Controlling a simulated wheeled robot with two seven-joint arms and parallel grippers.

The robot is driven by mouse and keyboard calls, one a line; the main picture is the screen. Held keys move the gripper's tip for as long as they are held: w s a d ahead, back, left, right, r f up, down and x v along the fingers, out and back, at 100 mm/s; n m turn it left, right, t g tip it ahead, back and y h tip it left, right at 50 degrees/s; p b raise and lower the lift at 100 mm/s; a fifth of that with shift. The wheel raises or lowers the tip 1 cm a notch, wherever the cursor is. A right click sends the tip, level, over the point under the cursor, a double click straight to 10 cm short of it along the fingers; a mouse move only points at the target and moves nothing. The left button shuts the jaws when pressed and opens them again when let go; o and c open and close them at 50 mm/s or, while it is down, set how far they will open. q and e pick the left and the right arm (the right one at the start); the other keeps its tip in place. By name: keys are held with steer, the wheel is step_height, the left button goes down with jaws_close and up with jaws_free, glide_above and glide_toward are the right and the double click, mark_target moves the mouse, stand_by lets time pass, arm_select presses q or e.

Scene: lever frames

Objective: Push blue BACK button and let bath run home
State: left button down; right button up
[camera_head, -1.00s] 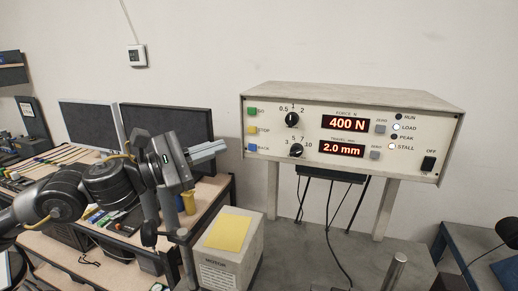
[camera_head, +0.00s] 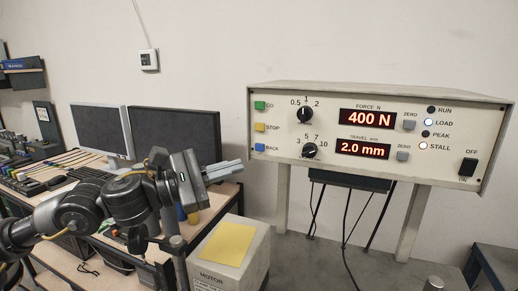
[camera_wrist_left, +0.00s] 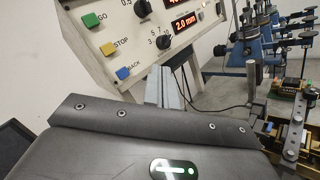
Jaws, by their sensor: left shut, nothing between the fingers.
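The blue BACK button (camera_head: 260,147) is the lowest of three buttons on the left of the beige control box. It also shows in the left wrist view (camera_wrist_left: 123,73). Above it are the yellow STOP button (camera_head: 260,127) and the green GO button (camera_head: 260,105). The displays read 400 N (camera_head: 368,118) and 2.0 mm (camera_head: 363,149). The bath is not recognisable. My right gripper is not in view.
A motor box (camera_head: 235,263) with a yellow note (camera_head: 228,243) stands below the control box. A workbench with monitors (camera_head: 172,138) and a keyboard is behind my left arm. Cables hang under the control box.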

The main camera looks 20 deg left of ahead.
mark_target(260, 147)
arm_select(q)
steer(key=w+p, duration=0.3)
steer(key=w, duration=0.6)
steer(key=shift+a, duration=0.25)
stand_by(1.9)
steer(key=shift+w+b, duration=0.35)
steer(key=shift+b, duration=0.05)
